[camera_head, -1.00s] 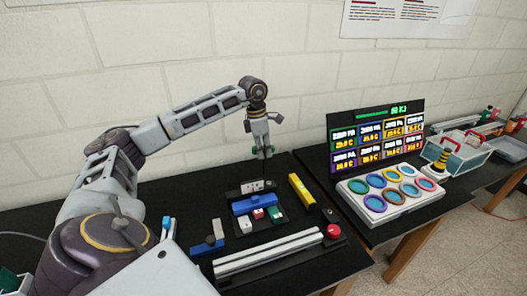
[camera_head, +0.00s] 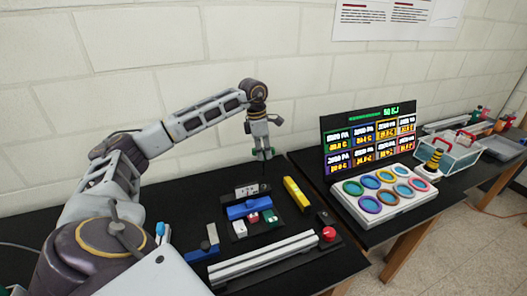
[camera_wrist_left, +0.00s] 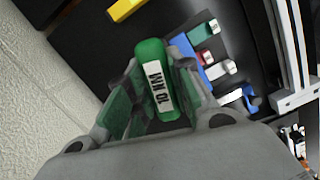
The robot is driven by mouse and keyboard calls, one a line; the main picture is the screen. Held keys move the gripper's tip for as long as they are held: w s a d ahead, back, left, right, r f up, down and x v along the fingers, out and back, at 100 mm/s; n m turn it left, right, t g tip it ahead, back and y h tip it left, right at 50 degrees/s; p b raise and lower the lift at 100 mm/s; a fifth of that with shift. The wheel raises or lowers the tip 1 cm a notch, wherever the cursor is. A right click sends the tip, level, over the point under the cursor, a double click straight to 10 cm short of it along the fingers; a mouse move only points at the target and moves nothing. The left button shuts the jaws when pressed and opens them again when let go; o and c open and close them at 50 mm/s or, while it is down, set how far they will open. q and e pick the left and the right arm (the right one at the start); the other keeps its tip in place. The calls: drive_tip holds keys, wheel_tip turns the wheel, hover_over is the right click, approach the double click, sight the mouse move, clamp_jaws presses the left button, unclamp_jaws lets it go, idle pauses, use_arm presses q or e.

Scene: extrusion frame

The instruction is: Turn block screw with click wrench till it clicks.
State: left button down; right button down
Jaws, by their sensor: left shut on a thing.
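My left gripper (camera_head: 262,153) is raised above the back of the black table, near the wall. It is shut on the click wrench, whose green handle (camera_wrist_left: 160,85) carries a white "10 NM" label in the left wrist view. The wrench's far end is hidden by the handle in the wrist view. A blue and grey block (camera_head: 205,247) lies at the front left of the table, beside two pale extrusion bars (camera_head: 262,259). I cannot make out for certain which screw is the block screw. My right gripper is not in view.
A blue rack (camera_head: 248,208) with white, red and green pieces stands below the gripper. A yellow bar (camera_head: 296,194) lies to its right, and a red button (camera_head: 328,234) is near the bars. A display (camera_head: 368,138) and coloured-ring tray (camera_head: 384,192) stand on the right.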

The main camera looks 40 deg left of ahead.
use_arm(q)
drive_tip(key=shift+f+b, duration=1.65)
drive_tip(key=shift+f, duration=1.2)
drive_tip(key=shift+f, duration=0.3)
drive_tip(key=shift+f+b, duration=0.35)
drive_tip(key=shift+b, duration=0.05)
idle(0.6)
